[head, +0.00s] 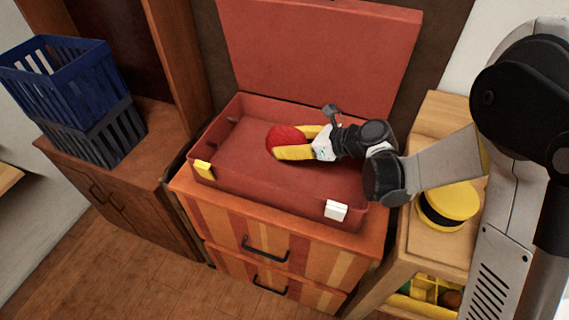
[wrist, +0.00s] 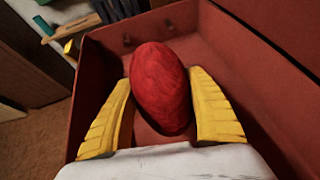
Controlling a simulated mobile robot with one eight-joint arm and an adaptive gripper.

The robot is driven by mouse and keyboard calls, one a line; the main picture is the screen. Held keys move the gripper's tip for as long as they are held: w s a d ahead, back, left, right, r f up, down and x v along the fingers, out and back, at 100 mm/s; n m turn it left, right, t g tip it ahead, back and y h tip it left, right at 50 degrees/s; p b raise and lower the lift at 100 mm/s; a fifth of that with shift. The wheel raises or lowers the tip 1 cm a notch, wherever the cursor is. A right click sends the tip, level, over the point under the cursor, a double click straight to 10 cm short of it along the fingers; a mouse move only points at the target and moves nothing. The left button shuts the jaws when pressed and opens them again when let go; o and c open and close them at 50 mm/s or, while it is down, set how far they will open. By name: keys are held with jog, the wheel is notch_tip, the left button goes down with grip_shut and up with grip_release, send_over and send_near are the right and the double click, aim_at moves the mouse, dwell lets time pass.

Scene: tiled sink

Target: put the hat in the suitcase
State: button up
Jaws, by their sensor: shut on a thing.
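An open red suitcase (head: 225,178) lies on a striped wooden drawer unit, its lid raised at the back. My gripper (head: 288,142) reaches into the suitcase from the right. Its yellow fingers are shut on a red, rounded, rough-surfaced thing (head: 281,135). In the wrist view this red thing (wrist: 160,85) sits between both fingers, with the suitcase's inside behind it. I cannot tell whether it touches the suitcase floor. A yellow hat-like thing with a black band (head: 452,200) lies on the wooden cabinet at the right, outside the suitcase and apart from my gripper.
The drawer unit (head: 225,218) has dark handles. Blue and dark crates (head: 75,85) are stacked on a brown cabinet at the left. The light wooden cabinet (head: 425,245) at the right holds a yellow tray (head: 430,290) lower down. The suitcase's left part is clear.

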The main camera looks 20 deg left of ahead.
aim_at(288, 169)
notch_tip(288, 169, down, 7)
jog(key=b, duration=0.3)
jog(key=shift+f, duration=0.2)
jog(key=shift+r, duration=0.15)
jog(key=o, duration=1.2)
jog(key=shift+c, duration=0.2)
